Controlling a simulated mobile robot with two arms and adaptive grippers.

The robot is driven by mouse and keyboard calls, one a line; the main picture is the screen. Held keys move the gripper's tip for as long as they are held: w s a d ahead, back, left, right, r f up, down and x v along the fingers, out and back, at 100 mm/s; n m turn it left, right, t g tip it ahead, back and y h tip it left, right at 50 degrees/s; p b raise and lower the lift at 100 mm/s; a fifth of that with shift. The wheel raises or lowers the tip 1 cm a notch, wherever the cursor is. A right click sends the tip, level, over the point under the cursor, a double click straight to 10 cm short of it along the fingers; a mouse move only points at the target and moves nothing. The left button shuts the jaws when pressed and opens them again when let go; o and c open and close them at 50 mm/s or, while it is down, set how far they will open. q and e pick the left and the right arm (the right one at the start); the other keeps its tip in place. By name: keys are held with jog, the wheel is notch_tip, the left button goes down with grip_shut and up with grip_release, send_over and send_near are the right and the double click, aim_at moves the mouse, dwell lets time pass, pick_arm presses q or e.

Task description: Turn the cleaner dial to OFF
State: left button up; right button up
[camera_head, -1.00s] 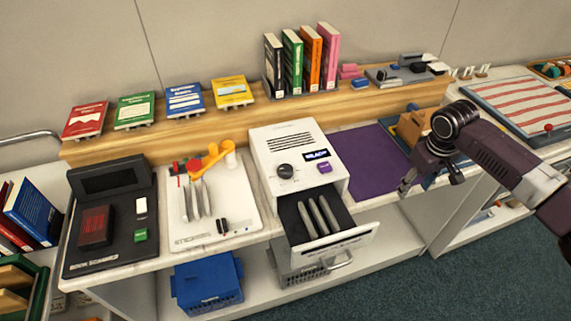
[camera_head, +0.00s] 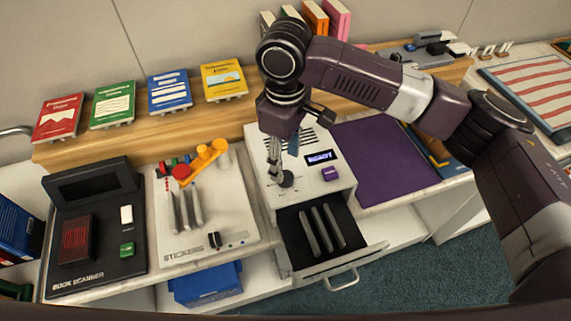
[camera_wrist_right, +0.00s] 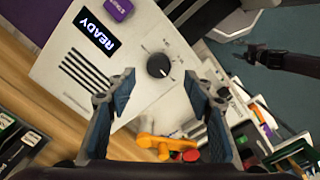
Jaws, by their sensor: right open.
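The cleaner (camera_head: 345,186) is a white box with a display (camera_head: 319,157) reading READY and a purple button (camera_head: 331,174). Its black round dial (camera_head: 285,181) is at the front left of its top; in the right wrist view the dial (camera_wrist_right: 158,66) shows with small marks beside it. My right gripper (camera_head: 283,158) points down over the dial, partly hiding it. In the wrist view its open fingers (camera_wrist_right: 158,82) frame the dial with nothing between them. A dark arm end, apparently my left gripper (camera_wrist_right: 258,52), shows small at the upper right; its jaws are unclear.
The cleaner's front drawer (camera_head: 367,258) is pulled out with several grey strips inside. A sticker board (camera_head: 229,210) with an orange lever (camera_head: 208,155) stands close on the left. A purple mat (camera_head: 380,160) lies on the right. Books (camera_head: 223,82) line the shelf behind.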

aim_at(285, 176)
notch_tip(285, 176, down, 4)
jog(key=shift+f+p, duration=0.1)
jog(key=shift+p, duration=0.2)
jog(key=shift+w+f, duration=0.1)
jog(key=shift+f, duration=0.65)
jog(key=c, duration=0.7)
jog(key=shift+c, duration=2.3)
pick_arm(q)
jog(key=shift+s+r, duration=0.25)
jog(key=shift+s, duration=0.35)
jog(key=shift+s+r, duration=0.25)
jog(key=shift+s, duration=0.35)
